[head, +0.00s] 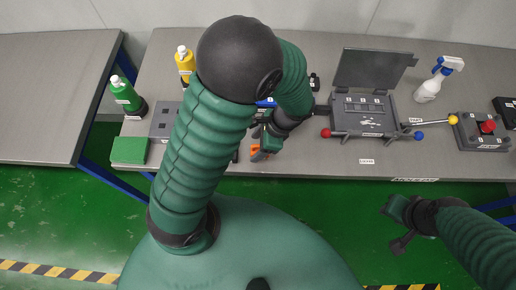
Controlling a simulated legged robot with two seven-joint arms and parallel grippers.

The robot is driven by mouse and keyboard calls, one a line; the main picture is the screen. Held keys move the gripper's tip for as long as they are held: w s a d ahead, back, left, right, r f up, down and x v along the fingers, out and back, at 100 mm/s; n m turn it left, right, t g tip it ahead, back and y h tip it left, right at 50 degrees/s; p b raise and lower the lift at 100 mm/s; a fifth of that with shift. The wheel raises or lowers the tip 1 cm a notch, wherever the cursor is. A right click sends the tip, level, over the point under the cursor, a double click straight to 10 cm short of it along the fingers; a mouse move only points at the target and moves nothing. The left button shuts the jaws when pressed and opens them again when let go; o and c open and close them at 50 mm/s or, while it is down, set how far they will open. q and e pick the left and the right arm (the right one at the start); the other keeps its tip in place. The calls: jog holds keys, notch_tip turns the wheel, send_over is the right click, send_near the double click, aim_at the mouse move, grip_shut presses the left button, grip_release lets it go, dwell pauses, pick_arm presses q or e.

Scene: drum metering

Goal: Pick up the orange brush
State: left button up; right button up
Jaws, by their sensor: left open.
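Something orange, likely the orange brush (255,150), shows as a small patch near the front edge of the table, just below my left gripper (262,138). My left arm and gripper hide most of it. My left gripper is open and points down at the table, at or just above the orange patch; I cannot tell if they touch. My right gripper (398,222) hangs in front of the table, over the green floor, well away from the brush.
The grey table (330,165) carries an open grey case (362,112), a white spray bottle (436,80), a red-button box (483,130), a green bottle (124,94), a yellow bottle (185,64) and a green block (130,150). Another table (50,95) stands left across a gap.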

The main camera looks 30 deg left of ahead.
pick_arm(q)
jog(key=shift+x, duration=0.8)
jog(key=shift+d+f, duration=0.3)
jog(key=shift+d, duration=0.15)
jog(key=shift+c, duration=0.8)
jog(key=shift+s+a, duration=0.1)
jog(key=shift+a, duration=0.25)
jog(key=c, duration=1)
grip_shut()
jog(key=shift+d, duration=0.2)
jog(key=shift+d+r, duration=0.1)
jog(key=shift+r, duration=0.05)
